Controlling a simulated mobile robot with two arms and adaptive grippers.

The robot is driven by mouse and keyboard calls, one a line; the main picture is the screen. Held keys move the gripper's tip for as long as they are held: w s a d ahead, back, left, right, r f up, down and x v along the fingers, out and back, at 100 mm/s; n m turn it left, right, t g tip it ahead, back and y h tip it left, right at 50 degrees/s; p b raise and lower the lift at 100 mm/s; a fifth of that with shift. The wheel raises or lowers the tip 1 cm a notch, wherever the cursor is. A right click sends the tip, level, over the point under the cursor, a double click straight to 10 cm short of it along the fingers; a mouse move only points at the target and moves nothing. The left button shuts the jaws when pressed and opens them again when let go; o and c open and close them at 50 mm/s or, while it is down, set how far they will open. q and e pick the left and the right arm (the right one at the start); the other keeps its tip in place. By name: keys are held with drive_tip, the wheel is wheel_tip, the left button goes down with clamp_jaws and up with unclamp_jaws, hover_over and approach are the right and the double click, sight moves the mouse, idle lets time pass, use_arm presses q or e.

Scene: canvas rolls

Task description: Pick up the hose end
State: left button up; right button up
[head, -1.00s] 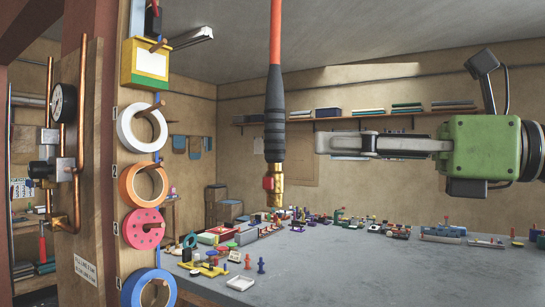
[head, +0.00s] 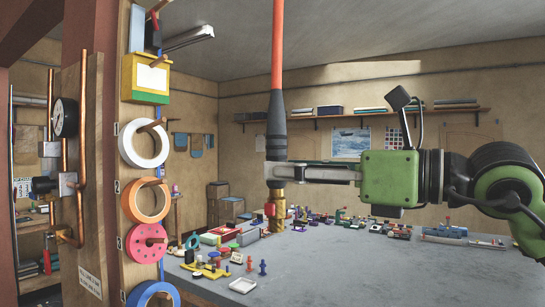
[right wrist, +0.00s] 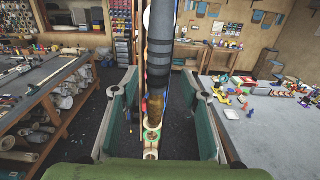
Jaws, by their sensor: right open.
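The hose end hangs straight down in the middle of the head view, with an orange hose, a black ribbed sleeve (head: 277,130) and a brass nozzle (head: 276,216) with a red part. My right gripper (head: 274,173) reaches in from the right at the lower end of the sleeve, just above the brass. In the right wrist view the hose end (right wrist: 160,55) stands between the two fingers of my right gripper (right wrist: 153,88). The fingers are apart, with a gap on each side of it. My left gripper is not in view.
A wooden post with tape rolls (head: 143,146) and a gauge (head: 65,117) stands at the left. A grey table (head: 340,270) with many small toys lies below. A shelf (head: 350,115) runs along the back wall. Air around the hose is clear.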

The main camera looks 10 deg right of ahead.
drive_tip(key=p+x, duration=0.1)
drive_tip(key=x, duration=0.1)
drive_tip(key=shift+w+a+r, duration=0.15)
drive_tip(key=shift+w, duration=0.1)
drive_tip(key=shift+w+a+f, duration=0.2)
drive_tip(key=shift+w+a, duration=0.1)
drive_tip(key=shift+s+d, duration=0.15)
drive_tip(key=shift+d, duration=0.05)
drive_tip(key=c, duration=0.8)
clamp_jaws()
drive_tip(key=shift+r, duration=0.1)
drive_tip(key=shift+a, duration=0.1)
